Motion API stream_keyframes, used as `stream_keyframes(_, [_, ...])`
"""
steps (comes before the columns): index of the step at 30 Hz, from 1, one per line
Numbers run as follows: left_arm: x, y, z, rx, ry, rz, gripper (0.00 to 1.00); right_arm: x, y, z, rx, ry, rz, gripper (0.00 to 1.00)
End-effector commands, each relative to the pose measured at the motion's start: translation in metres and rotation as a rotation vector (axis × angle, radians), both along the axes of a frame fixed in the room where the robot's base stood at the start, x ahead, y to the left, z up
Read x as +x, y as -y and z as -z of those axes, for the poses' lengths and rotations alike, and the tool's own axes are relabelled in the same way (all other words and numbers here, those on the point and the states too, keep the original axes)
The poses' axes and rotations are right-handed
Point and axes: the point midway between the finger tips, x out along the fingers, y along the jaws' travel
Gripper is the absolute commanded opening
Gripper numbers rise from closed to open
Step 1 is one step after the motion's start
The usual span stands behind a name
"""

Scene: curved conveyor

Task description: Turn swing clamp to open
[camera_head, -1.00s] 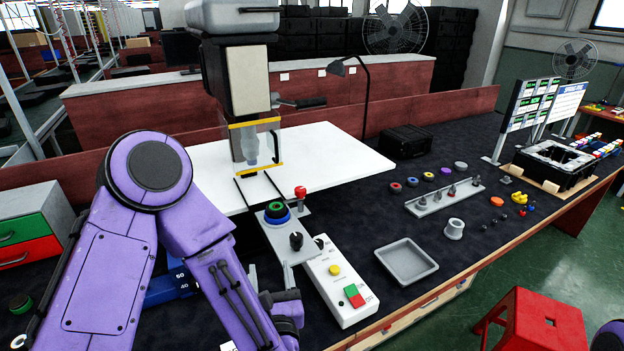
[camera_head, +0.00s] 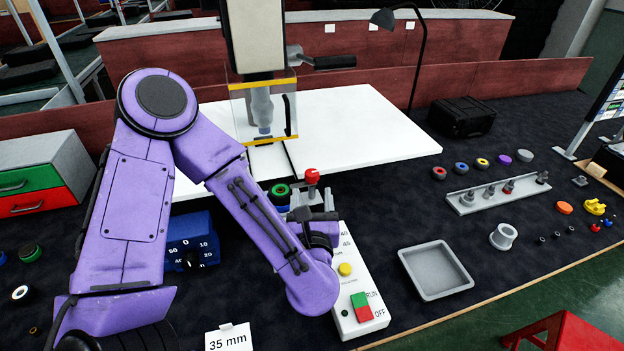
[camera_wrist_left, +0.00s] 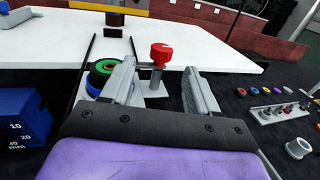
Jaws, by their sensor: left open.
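The swing clamp has a red knob (camera_head: 312,177) on a grey post, beside a green and black ring stack (camera_head: 279,194) on the fixture. In the left wrist view, the red knob (camera_wrist_left: 161,53) shows between the two finger directions, with an arm reaching left toward the green ring (camera_wrist_left: 104,66). My left gripper (camera_head: 313,203) is open just in front of the clamp, its fingers pointing at it. In the left wrist view, the open fingers (camera_wrist_left: 161,88) stand apart with nothing held. I cannot tell whether they touch the post. My right gripper is not in view.
A press with a clear guard (camera_head: 264,112) stands behind the fixture by a white board (camera_head: 365,130). A control box (camera_head: 352,290) lies in front. A blue dial box (camera_head: 192,240) is left. An empty grey tray (camera_head: 436,272) and a peg rail (camera_head: 497,192) lie right.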

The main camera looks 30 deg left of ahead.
Motion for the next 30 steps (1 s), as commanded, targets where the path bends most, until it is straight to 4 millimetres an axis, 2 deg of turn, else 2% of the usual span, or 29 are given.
stream_keyframes(3, [0.024, -0.019, -0.01, -0.001, -0.004, -0.008, 0.6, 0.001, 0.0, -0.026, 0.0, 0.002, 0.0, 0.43])
stream_keyframes(9, [0.055, -0.04, -0.007, 0.001, -0.002, -0.005, 0.6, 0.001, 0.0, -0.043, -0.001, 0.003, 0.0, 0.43])
stream_keyframes(14, [0.064, -0.047, -0.004, 0.002, -0.002, -0.003, 0.6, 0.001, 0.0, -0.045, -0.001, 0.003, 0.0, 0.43])
stream_keyframes(21, [0.065, -0.047, -0.003, 0.002, 0.0, -0.003, 0.6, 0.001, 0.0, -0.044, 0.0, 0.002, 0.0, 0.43])
stream_keyframes(23, [0.065, -0.047, -0.003, 0.002, 0.0, -0.003, 0.4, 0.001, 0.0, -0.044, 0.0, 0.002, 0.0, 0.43])
stream_keyframes(24, [0.065, -0.047, -0.003, 0.002, 0.0, -0.003, 0.27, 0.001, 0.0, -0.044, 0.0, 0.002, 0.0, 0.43])
stream_keyframes(26, [0.065, -0.047, -0.003, 0.002, 0.0, -0.003, 0.09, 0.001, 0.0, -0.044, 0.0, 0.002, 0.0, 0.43])
stream_keyframes(30, [0.065, -0.047, -0.003, 0.001, 0.0, -0.004, 0.09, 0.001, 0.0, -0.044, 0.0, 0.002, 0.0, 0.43])
